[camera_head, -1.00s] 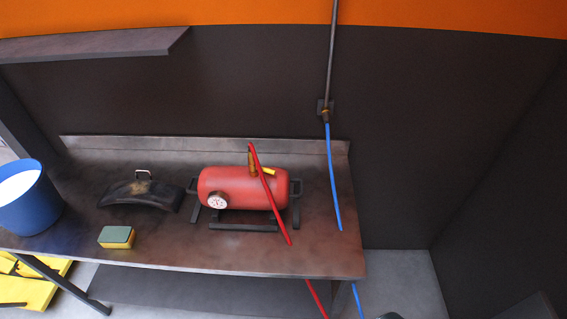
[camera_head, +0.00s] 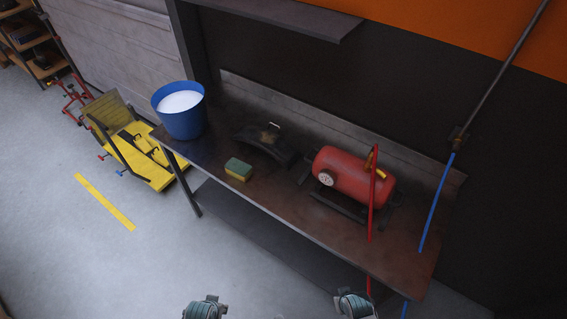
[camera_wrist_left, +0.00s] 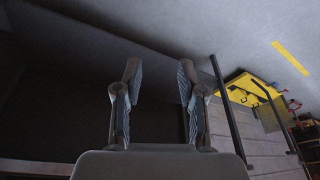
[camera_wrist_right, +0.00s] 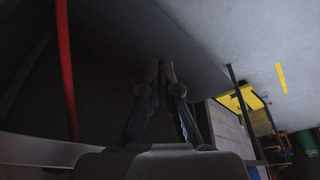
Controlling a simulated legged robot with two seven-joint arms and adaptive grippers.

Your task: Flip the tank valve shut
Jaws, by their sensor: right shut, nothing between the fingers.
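A red tank (camera_head: 350,177) lies on its side on the workbench (camera_head: 290,217), with a round gauge (camera_head: 327,179) at its left end. The tank valve, with a yellow handle (camera_head: 379,174), is on top near the tank's right end, beside a red hose (camera_head: 371,205) that partly hides it. I cannot tell the handle's exact position. My left gripper (camera_head: 205,308) is open and empty at the bottom of the head view; its fingers stand apart in the left wrist view (camera_wrist_left: 158,75). My right gripper (camera_head: 355,305) is shut and empty, below the bench front; its fingertips meet in the right wrist view (camera_wrist_right: 160,72).
A blue bucket (camera_head: 180,122), a green-yellow sponge (camera_head: 238,170) and a dark curved part (camera_head: 264,144) are on the bench left of the tank. A blue hose (camera_head: 436,202) hangs at the right. A yellow lift (camera_head: 150,160) is beyond. The floor at left is mostly clear.

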